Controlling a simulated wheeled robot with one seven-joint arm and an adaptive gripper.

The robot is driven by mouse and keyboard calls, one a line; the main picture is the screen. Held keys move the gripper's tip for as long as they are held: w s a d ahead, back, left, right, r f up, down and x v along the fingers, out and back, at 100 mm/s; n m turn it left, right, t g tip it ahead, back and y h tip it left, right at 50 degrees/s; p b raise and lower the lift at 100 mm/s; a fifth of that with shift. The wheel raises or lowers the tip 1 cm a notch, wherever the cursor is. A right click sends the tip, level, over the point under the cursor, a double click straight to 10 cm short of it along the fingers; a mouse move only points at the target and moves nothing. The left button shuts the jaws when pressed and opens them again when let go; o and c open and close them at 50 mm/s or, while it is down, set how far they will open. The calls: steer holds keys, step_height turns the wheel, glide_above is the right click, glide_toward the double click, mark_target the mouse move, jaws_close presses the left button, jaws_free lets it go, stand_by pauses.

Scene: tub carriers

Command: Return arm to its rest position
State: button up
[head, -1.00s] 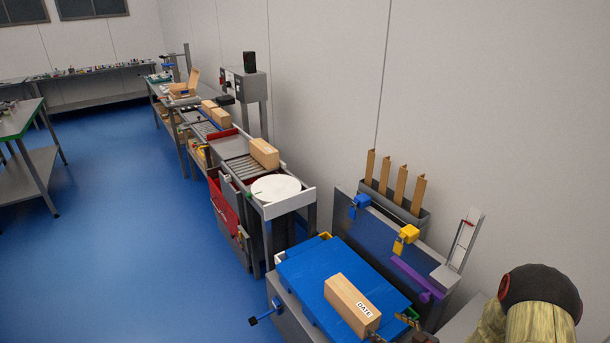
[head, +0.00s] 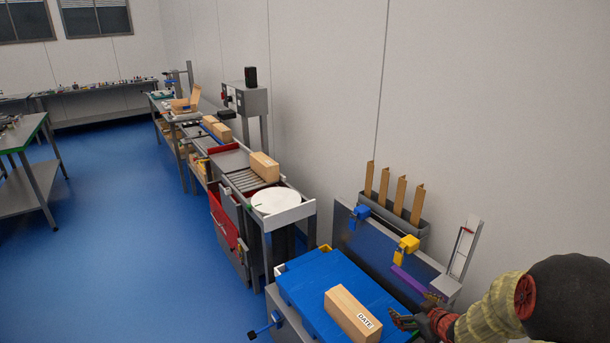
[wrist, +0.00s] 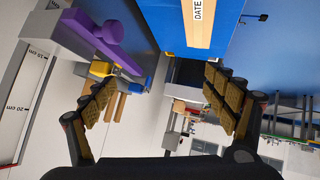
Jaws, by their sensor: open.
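My gripper (head: 420,309) is at the lower right of the head view, just right of the blue-topped table (head: 311,276). In the wrist view my gripper (wrist: 165,100) shows its two padded fingers spread wide with nothing between them. A wooden block (head: 352,315) with a "DATE" label lies on the blue top, left of my fingers and apart from them. The block also shows at the top of the wrist view (wrist: 200,32). My arm comes in from the right edge of the head view.
Behind the blue top stands a grey panel with a blue clamp (head: 361,212), a yellow clamp (head: 408,244) and a purple bar (head: 410,280). An upright ruler (head: 463,247) stands near my arm. A roller conveyor (head: 245,181) with blocks runs back left. Blue floor at left is clear.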

steer(key=s+a+r+m+g+h+b, duration=0.1)
steer(key=s+r+m+h+b, duration=0.1)
steer(key=s+r, duration=0.45)
steer(key=s+a+r+m+g+h+b, duration=0.15)
steer(key=s+r, duration=0.25)
steer(key=r, duration=0.5)
steer(key=s+a+m+g+y+b, duration=0.1)
steer(key=s+a, duration=0.4)
steer(key=s, duration=0.7)
steer(key=s+a+r+m+g+y+b, duration=0.1)
steer(key=s+a, duration=0.5)
steer(key=s, duration=0.6)
steer(key=shift+s+r+b, duration=0.2)
steer(key=shift+r+b, duration=0.05)
steer(key=shift+b, duration=0.4)
